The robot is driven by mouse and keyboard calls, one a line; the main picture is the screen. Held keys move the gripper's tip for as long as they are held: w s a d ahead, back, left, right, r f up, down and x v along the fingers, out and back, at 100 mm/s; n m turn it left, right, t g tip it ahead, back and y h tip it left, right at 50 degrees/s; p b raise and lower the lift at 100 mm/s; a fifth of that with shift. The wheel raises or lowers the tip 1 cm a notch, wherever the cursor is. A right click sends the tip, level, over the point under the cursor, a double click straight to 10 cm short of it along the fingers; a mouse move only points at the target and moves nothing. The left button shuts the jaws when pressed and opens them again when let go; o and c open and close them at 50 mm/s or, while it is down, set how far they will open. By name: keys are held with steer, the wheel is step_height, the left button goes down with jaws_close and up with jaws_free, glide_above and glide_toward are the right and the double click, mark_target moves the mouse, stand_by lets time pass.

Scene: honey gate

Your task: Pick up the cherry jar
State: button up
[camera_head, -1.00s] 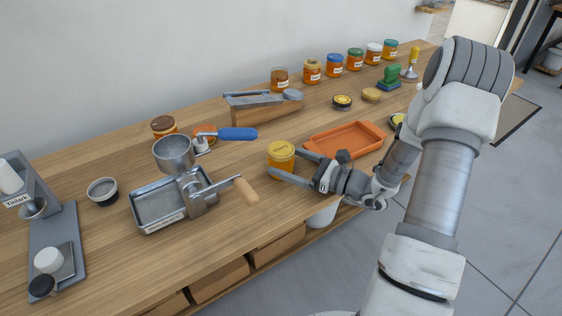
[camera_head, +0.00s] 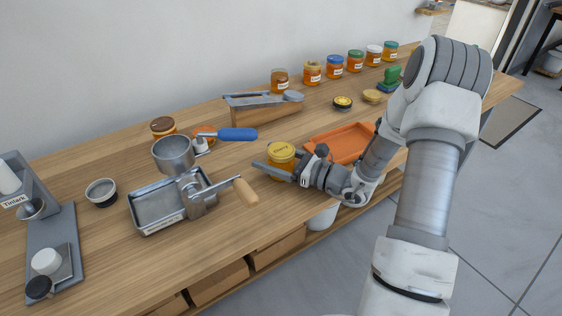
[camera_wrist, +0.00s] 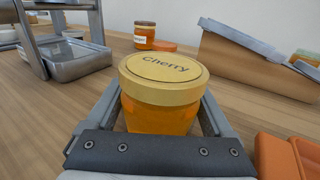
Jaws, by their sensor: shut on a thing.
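The cherry jar (camera_head: 281,160) stands upright on the wooden bench, an amber jar with a yellow lid. In the wrist view the jar (camera_wrist: 160,85) fills the middle, and its lid reads "Cherry". My gripper (camera_head: 279,170) comes in from the right, low over the bench. Its two fingers lie along both sides of the jar, and it is shut on the jar. The fingertips are partly hidden behind the jar in the wrist view. I cannot tell any gap between the jar's base and the bench.
An orange tray (camera_head: 343,143) lies just right of the jar, partly behind my arm. A wooden block with metal tools (camera_head: 264,105) is behind. Several jars (camera_head: 334,66) line the wall.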

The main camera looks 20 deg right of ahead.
jaws_close()
steer(key=shift+r, duration=0.1)
